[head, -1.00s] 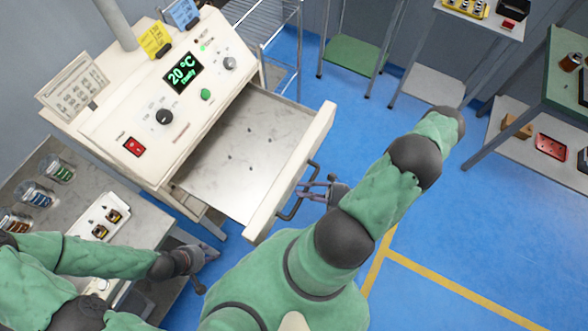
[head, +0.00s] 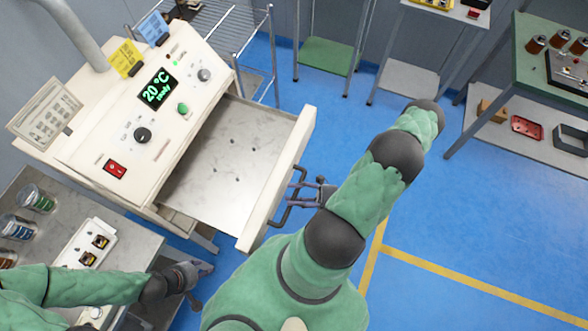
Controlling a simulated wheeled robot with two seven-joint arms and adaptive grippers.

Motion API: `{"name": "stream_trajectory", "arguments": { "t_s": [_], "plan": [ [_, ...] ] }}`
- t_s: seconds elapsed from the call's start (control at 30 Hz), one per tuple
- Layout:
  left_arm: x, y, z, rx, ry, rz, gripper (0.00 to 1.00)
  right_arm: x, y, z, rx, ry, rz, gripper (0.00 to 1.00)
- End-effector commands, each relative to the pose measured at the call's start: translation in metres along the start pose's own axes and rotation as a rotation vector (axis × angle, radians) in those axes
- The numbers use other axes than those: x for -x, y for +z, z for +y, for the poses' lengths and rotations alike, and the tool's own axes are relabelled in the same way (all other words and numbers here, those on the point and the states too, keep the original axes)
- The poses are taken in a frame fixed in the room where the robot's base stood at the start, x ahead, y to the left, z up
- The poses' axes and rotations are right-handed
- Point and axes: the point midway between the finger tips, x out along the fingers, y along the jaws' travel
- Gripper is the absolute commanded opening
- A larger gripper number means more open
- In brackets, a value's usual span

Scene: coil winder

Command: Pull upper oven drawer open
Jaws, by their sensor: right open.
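The oven's upper drawer (head: 232,160) stands pulled out, and its flat, speckled inside is bare. Its cream front (head: 278,178) carries a dark bar handle (head: 277,218). My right gripper (head: 297,193) is at the handle with its fingers open, one higher and one lower in the picture; whether they touch the bar is too small to tell. My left gripper (head: 204,284) is open and empty, below the drawer's near corner in the picture and apart from it. The oven's panel (head: 140,115) shows a green "20 °C ready" display.
A grey bench (head: 130,240) at the left holds jars (head: 36,200) and a white tray (head: 80,240) with small parts. A wire rack (head: 255,60) stands behind the oven. Tables with parts (head: 545,90) stand at the right. Blue floor (head: 460,210) is clear on the right.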

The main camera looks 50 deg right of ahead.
Motion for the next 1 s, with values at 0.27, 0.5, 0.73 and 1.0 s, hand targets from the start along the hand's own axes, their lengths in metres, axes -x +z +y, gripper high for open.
{"name": "stream_trajectory", "arguments": {
  "t_s": [0.27,0.5,0.73,1.0],
  "plan": [
    [0.0,0.0,0.0,0.0,0.0,0.0,0.4,0.045,0.001,-0.001,0.003,-0.004,-0.005,0.49],
    [0.0,0.0,0.0,0.0,0.0,0.0,0.4,0.09,0.0,-0.001,0.002,-0.003,-0.002,0.49],
    [0.0,0.0,0.0,0.0,0.0,0.0,0.4,0.113,0.0,0.0,0.001,-0.002,-0.002,0.49],
    [0.0,0.0,0.0,0.0,0.0,0.0,0.4,0.117,0.0,0.0,0.001,-0.001,-0.001,0.49]
  ]
}}
